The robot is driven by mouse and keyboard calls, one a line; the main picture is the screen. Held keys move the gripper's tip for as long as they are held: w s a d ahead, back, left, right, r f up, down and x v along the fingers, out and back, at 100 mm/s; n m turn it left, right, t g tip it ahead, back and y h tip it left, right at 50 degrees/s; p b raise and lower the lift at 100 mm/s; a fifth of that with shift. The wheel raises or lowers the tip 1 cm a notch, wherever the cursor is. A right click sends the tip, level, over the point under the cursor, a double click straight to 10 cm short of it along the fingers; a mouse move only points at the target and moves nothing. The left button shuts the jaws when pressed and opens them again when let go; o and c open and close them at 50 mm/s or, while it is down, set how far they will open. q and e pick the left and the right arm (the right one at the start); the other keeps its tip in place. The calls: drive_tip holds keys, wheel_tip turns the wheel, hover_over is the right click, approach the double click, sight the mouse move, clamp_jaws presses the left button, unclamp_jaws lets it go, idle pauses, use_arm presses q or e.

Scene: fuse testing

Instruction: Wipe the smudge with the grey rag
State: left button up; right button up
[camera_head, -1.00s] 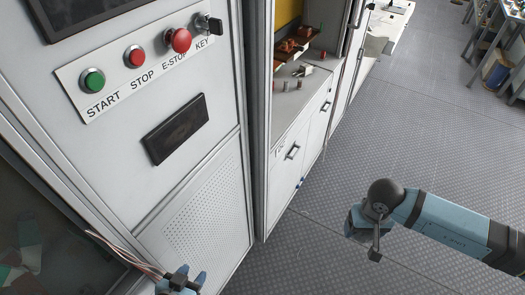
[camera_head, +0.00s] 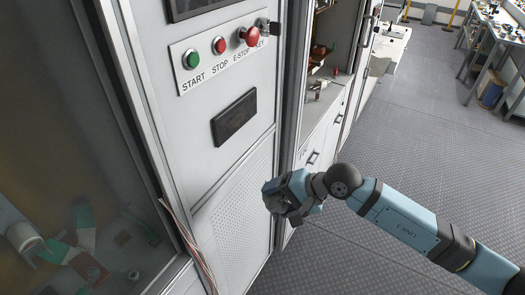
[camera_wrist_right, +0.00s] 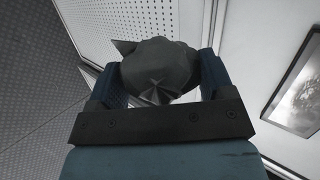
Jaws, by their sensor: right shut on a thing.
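My right gripper (camera_head: 279,194) is in front of the white cabinet's lower perforated panel, below and right of the dark window (camera_head: 234,117). In the right wrist view my right gripper (camera_wrist_right: 158,78) is shut on the crumpled grey rag (camera_wrist_right: 160,68), which bulges between its fingers. The rag cannot be made out clearly in the head view. A dark framed window (camera_wrist_right: 300,88) at the right of the wrist view bears a cloudy pale patch, which looks like the smudge. The rag is apart from this window. My left gripper is not in view.
The cabinet's button strip (camera_head: 222,50) carries a green START, a red STOP, a red E-STOP (camera_head: 250,36) and a key switch. Thin wires (camera_head: 185,235) hang at the cabinet's left edge, beside a glass door (camera_head: 75,130). Open floor (camera_head: 420,140) lies to the right.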

sight(224, 129)
drive_tip(key=a+r+t+y, duration=0.1)
drive_tip(key=r, duration=0.1)
drive_tip(key=w+a+r+m+t+y, duration=0.1)
drive_tip(key=r+t, duration=0.1)
drive_tip(key=r, duration=0.1)
drive_tip(key=w+a+r+m+t+y+b, duration=0.1)
drive_tip(key=r, duration=0.1)
drive_tip(key=shift+r+t+y, duration=0.3)
drive_tip(key=shift+w+a+r+m+t+y, duration=0.25)
drive_tip(key=shift+w+a+r+t, duration=0.2)
drive_tip(key=shift+w+a+r, duration=0.55)
drive_tip(key=shift+w+a+r+m+t+y, duration=0.2)
drive_tip(key=shift+w+a+r+t, duration=0.2)
drive_tip(key=shift+w+a+r, duration=0.55)
drive_tip(key=shift+w+a+r+m+t+y, duration=0.2)
drive_tip(key=shift+w+a+r+t, duration=0.35)
drive_tip(key=shift+r, duration=0.75)
drive_tip(key=shift+w+a, duration=0.15)
drive_tip(key=shift+x, duration=0.8)
